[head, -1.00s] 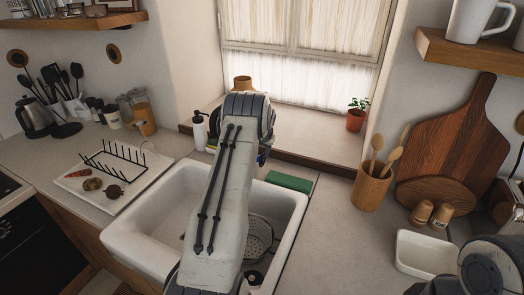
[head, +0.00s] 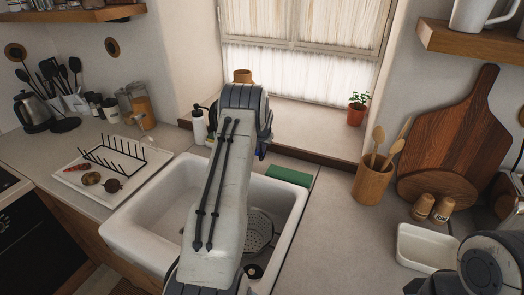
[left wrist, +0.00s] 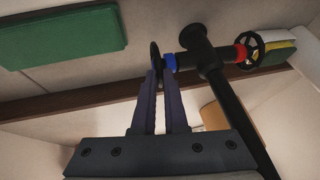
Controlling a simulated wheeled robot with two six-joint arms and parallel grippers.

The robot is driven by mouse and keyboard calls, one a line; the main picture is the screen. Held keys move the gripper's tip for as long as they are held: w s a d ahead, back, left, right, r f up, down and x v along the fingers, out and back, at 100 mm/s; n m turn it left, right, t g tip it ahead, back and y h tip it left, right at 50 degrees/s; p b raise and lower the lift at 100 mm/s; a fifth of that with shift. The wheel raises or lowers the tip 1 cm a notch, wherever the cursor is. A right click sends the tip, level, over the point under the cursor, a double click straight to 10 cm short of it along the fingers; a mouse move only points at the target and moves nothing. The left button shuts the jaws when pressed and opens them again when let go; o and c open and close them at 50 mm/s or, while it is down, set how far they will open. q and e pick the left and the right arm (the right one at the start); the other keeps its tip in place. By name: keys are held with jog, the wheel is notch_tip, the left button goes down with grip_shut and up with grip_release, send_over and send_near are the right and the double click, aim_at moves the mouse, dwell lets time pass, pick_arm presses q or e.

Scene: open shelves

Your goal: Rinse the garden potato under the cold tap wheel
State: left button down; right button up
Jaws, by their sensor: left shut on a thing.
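The garden potato appears to be the brown lump (head: 91,178) lying on the white drying tray (head: 72,194) left of the sink, between a reddish, elongated vegetable (head: 76,168) and a dark round one (head: 113,186). In the left wrist view, the cold tap wheel (left wrist: 155,54) is a black wheel seen nearly edge-on, beside a blue collar (left wrist: 169,63) on the dark tap. My left gripper (left wrist: 167,76) is shut on this wheel at its fingertips. In the head view my left arm hides the gripper and most of the tap. My right gripper is out of view.
The white sink (head: 147,228) holds a perforated colander (head: 259,231). A red-collared wheel (left wrist: 246,50) sits on the tap's other side. A green block (head: 288,176) lies behind the sink. A utensil pot (head: 371,184) and white dish (head: 426,247) stand on the right counter.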

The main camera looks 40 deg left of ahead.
pick_arm(q)
jog(key=shift+s+d+f+t+b, duration=0.1)
jog(key=shift+s+f+t+b, duration=0.25)
jog(key=shift+t+b, duration=0.35)
jog(key=shift+s+r+t+y+b, duration=0.1)
jog(key=shift+t+y+b, duration=0.2)
jog(key=shift+y+b, duration=0.1)
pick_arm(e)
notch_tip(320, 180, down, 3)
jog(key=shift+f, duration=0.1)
pick_arm(q)
jog(key=c, duration=1)
grip_release()
